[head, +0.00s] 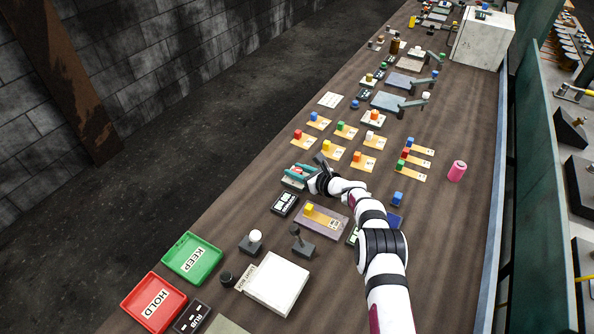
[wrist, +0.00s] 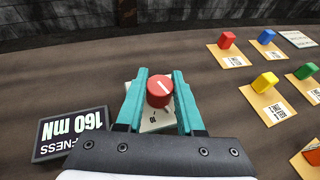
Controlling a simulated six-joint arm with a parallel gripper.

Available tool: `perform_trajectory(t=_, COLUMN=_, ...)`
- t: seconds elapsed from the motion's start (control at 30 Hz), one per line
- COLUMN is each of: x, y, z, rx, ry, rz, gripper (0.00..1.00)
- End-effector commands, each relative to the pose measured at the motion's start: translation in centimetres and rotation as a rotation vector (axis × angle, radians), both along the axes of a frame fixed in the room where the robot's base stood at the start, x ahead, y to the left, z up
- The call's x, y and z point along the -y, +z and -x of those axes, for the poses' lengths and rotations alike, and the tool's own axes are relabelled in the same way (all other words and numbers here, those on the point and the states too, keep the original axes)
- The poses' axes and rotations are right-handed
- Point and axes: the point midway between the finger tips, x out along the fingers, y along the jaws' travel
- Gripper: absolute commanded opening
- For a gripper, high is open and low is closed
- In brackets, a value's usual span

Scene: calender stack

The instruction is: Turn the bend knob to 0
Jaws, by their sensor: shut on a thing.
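The red knob (wrist: 159,91) is round, with a white pointer line on its top. It sits on a small pale plate (wrist: 152,120) with dark marks that are partly hidden by my fingers. In the wrist view my gripper (wrist: 159,88) has its two teal fingers on either side of the knob, shut on it. The pointer line slants, its upper end to the left. In the head view my gripper (head: 299,171) is at the knob near the left edge of the table, and the knob is mostly hidden there. I cannot read which number the pointer meets.
A dark display reading 160 mN (wrist: 70,134) lies beside the knob plate. Cards with coloured blocks (wrist: 265,84) stand to the right. Green KEEP (head: 193,258) and red HOLD (head: 154,302) trays lie at the near left. A joystick (head: 300,241) stands nearby.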

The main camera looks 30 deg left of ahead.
Motion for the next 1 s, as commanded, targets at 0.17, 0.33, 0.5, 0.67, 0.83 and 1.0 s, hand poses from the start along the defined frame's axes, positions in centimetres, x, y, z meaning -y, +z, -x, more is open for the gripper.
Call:
perform_trajectory(t=0.17, x=-0.02, y=0.28, z=0.03, rx=0.001, ry=0.059, rz=0.001, gripper=0.00)
perform_trajectory(t=0.33, x=0.02, y=0.26, z=0.06, rx=0.001, ry=0.064, rz=0.003, gripper=0.00)
perform_trajectory(t=0.5, x=0.02, y=0.24, z=0.06, rx=0.001, ry=0.064, rz=0.003, gripper=0.44)
perform_trajectory(t=0.67, x=0.04, y=0.17, z=0.07, rx=0.000, ry=0.062, rz=0.004, gripper=0.67)
perform_trajectory(t=0.83, x=0.05, y=0.11, z=0.07, rx=0.000, ry=0.062, rz=0.005, gripper=0.67)
perform_trajectory(t=1.0, x=0.47, y=0.24, z=0.12, rx=-0.002, ry=0.061, rz=0.005, gripper=0.67)
